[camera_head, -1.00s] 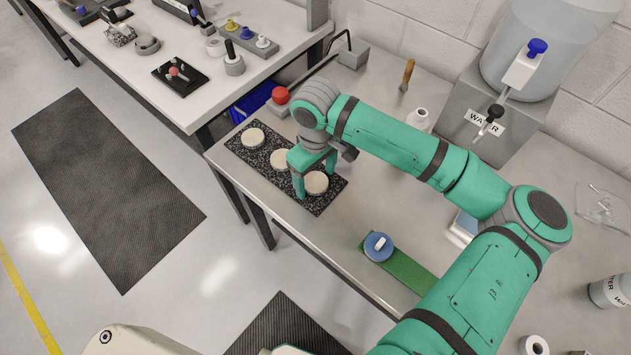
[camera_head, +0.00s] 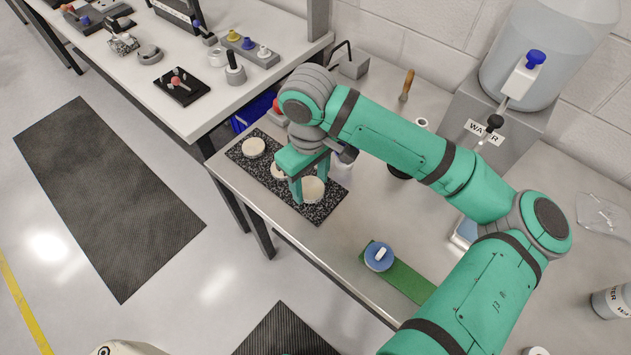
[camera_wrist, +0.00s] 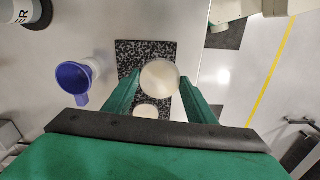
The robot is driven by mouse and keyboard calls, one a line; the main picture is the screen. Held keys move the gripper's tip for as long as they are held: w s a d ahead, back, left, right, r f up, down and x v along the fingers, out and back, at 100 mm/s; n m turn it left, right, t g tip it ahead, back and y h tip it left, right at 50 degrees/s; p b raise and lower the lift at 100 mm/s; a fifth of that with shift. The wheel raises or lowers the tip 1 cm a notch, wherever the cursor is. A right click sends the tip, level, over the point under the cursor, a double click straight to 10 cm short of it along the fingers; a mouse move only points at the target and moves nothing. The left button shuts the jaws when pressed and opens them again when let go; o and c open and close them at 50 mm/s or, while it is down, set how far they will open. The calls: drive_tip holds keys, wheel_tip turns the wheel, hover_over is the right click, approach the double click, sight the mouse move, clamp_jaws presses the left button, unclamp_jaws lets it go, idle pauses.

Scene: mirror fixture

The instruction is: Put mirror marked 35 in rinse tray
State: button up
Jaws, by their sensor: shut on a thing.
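My gripper (camera_head: 309,182) is shut on a round pale mirror disc (camera_head: 314,190), gripping it by its edges. The wrist view shows the same disc (camera_wrist: 160,77) between both fingertips, looking larger than the disc below it, so it appears raised off the speckled dark slab (camera_head: 325,212). Two similar discs lie on the slab: one at the far end (camera_head: 253,148) and one partly hidden behind the gripper (camera_head: 278,170). No number is readable on any disc. A pale tray-like thing with a bluish inside (camera_head: 463,232) is partly hidden by my arm; I cannot tell whether it is the rinse tray.
A blue round knobbed piece (camera_head: 378,256) sits on a green strip (camera_head: 408,283) near the front edge. A water tank (camera_head: 545,50) stands at the back wall. The wrist view shows a blue-rimmed vessel (camera_wrist: 75,78) beside the slab. Metal benchtop (camera_head: 335,245) is bare between slab and strip.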

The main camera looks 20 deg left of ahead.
drive_tip(key=s+r, duration=0.6)
drive_tip(key=s, duration=0.4)
drive_tip(key=shift+s+a, duration=0.25)
